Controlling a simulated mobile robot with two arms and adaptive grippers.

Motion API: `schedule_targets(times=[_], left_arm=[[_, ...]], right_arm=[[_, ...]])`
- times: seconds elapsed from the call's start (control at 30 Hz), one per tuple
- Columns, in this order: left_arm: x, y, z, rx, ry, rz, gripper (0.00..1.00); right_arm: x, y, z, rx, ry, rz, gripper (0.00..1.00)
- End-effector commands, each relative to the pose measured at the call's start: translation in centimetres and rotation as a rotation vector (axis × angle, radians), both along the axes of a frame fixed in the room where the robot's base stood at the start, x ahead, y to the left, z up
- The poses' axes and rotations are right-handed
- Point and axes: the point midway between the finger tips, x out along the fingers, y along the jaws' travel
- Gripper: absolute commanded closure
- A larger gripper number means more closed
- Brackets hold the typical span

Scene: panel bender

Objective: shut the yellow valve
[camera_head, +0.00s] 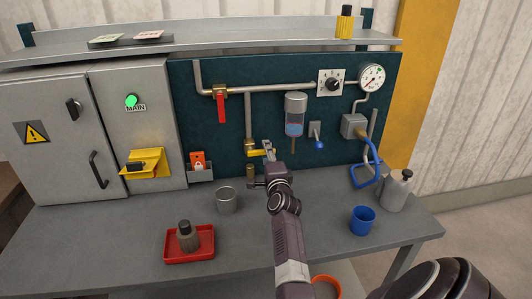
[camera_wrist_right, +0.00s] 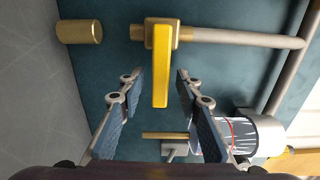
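The yellow valve (camera_head: 254,152) sits low on the dark green panel, on a vertical pipe with brass fittings. Its yellow lever (camera_wrist_right: 160,66) lies crosswise to the pipe. In the head view my right gripper (camera_head: 269,149) is at the lever's right end and partly covers it. In the right wrist view my right gripper (camera_wrist_right: 158,82) is open, with one finger on each side of the lever's end. I see gaps on both sides, so the fingers do not grip it. My left gripper is not in view.
A red-handled valve (camera_head: 221,106) is above left. A filter bowl (camera_head: 294,116) and a blue-tipped lever (camera_head: 318,137) are to the right. On the bench stand a metal cup (camera_head: 227,201), a red tray (camera_head: 172,255), a blue cup (camera_head: 362,221) and a grey bottle (camera_head: 396,191).

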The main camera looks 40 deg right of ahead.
Motion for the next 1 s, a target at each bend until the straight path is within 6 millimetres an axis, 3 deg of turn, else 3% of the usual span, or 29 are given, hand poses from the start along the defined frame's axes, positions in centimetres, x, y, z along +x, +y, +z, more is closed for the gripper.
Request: schedule_targets(times=[0.5,1.0], left_arm=[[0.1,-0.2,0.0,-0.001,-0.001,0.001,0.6],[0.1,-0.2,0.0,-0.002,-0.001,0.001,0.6]], right_arm=[[-5.5,3.6,-0.1,0.003,0.001,0.002,0.68],[-5.8,3.8,-0.1,0.001,0.0,0.002,0.68]])
